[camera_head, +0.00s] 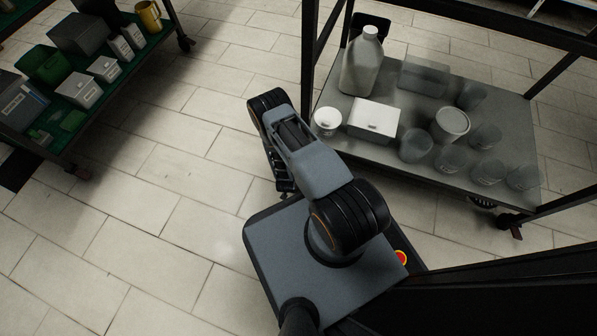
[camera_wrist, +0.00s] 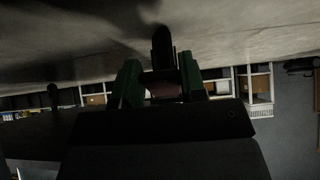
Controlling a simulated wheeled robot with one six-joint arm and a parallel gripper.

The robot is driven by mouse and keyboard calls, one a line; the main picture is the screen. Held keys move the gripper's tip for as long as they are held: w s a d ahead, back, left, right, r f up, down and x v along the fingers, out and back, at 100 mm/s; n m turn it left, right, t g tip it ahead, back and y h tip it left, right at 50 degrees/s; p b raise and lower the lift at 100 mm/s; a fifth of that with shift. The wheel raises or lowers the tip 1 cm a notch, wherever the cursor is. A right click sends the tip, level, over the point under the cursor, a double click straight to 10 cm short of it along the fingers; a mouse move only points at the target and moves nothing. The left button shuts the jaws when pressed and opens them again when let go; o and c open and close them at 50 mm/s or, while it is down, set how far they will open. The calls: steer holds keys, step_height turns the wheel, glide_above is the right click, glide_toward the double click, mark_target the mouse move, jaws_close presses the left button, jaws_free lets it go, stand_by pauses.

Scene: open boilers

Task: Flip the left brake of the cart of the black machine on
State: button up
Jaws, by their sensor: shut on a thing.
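In the wrist view my gripper (camera_wrist: 160,82) shows two green fingers, shut on a small dull-red piece (camera_wrist: 164,91) between them. This piece looks like the brake, but the picture is dark and its shape is unclear. A dark upright part (camera_wrist: 162,45), perhaps a caster, stands just beyond the fingertips. In the head view my arm folds down over my base, and the gripper is hidden below it. Which cart is the black machine's cannot be told. Casters show on the right-hand cart (camera_head: 515,229) and on the left-hand cart (camera_head: 185,42).
The right-hand cart's grey shelf (camera_head: 345,140) carries a jug (camera_head: 362,62), a white box (camera_head: 374,119) and several glass vessels. The left-hand cart holds a green bin (camera_head: 45,64) and boxes. Tiled floor (camera_head: 150,180) lies free between the carts. Black posts stand close on the right.

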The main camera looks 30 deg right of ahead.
steer(key=shift+f+t+h, duration=0.2)
steer(key=shift+t+h, duration=0.1)
stand_by(0.4)
steer(key=o, duration=0.9)
